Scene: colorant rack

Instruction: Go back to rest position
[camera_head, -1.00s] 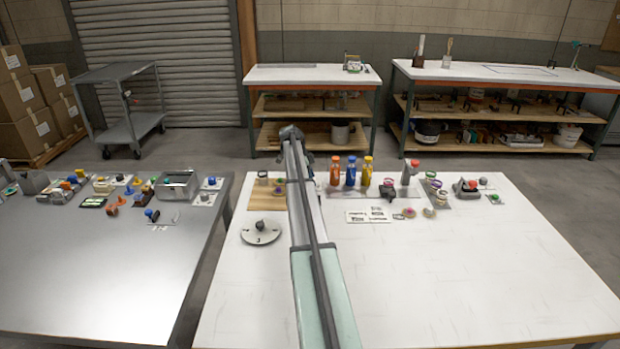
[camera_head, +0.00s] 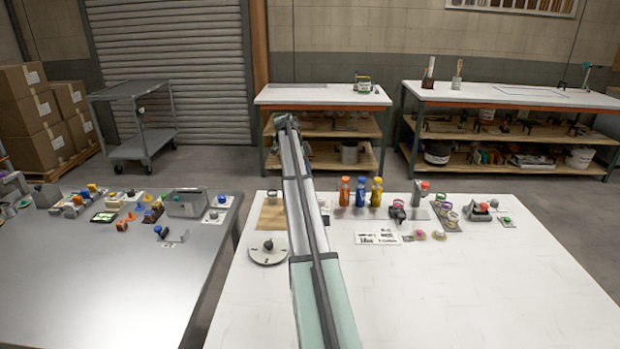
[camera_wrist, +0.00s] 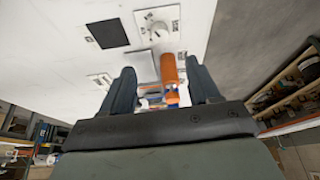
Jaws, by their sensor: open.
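My gripper (camera_wrist: 160,72) is open in the wrist view, its two dark fingers apart. An orange bottle (camera_wrist: 168,72) shows between the fingers in that picture; its depth from them is unclear, and nothing looks clamped. On the white table (camera_head: 440,290), just right of the arm, an orange bottle (camera_head: 344,191), a blue bottle (camera_head: 360,192) and a yellow bottle (camera_head: 376,192) stand upright in a row.
A round dial (camera_head: 267,250) and a tan board (camera_head: 271,215) lie left of my arm. Label cards (camera_head: 377,239) lie before the bottles, with several small items to their right. A grey metal table (camera_head: 120,275) with clutter stands left. The white table's front is clear.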

